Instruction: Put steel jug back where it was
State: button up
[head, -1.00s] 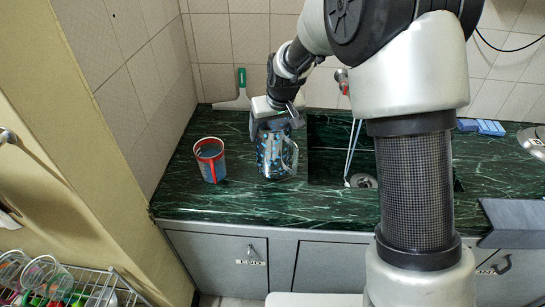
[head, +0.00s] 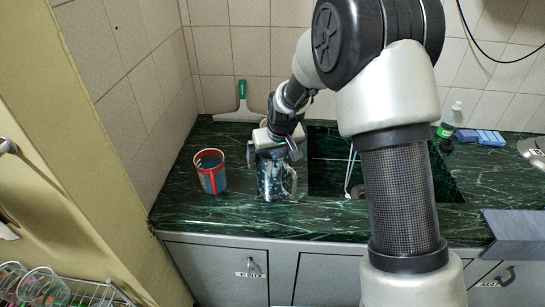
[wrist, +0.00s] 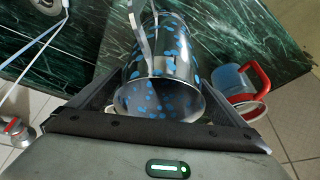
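The steel jug (head: 270,180) is a shiny metal vessel with blue spots and a handle on its right in the head view. It is upright at the green marble counter, left of the sink; its base looks at or very near the surface. My gripper (head: 272,153) is above it, with one finger on each side of its upper part. In the wrist view the jug's open mouth (wrist: 160,100) lies between the fingers, which appear closed on the rim. The handle (wrist: 140,30) points away from the palm there. The exact finger contact is partly hidden.
A red and blue mug (head: 211,173) stands on the counter (head: 190,215) just left of the jug. The sink (head: 325,180) is to the right.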

jog(key=shift+r, duration=0.6)
jog(key=s+d+r+m, duration=0.1)
jog(key=s+d+r, duration=0.2)
jog(key=s+r, duration=0.3)
jog(key=s+d+r+t, duration=0.1)
jog(key=s+d+r, duration=0.3)
jog(key=r, duration=0.4)
jog(key=s+d+r+m, duration=0.1)
jog(key=s+d+r, duration=0.2)
jog(key=s+r, duration=0.25)
jog(key=s+d+r+m, duration=0.1)
jog(key=s+d, duration=0.2)
jog(key=s, duration=0.5)
jog(key=s+d+r+m+h, duration=0.1)
jog(key=s+d, duration=0.3)
jog(key=s, duration=0.5)
jog(key=shift+r+h, duration=0.3)
jog(key=shift+r, duration=0.35)
jog(key=shift+d, duration=0.1)
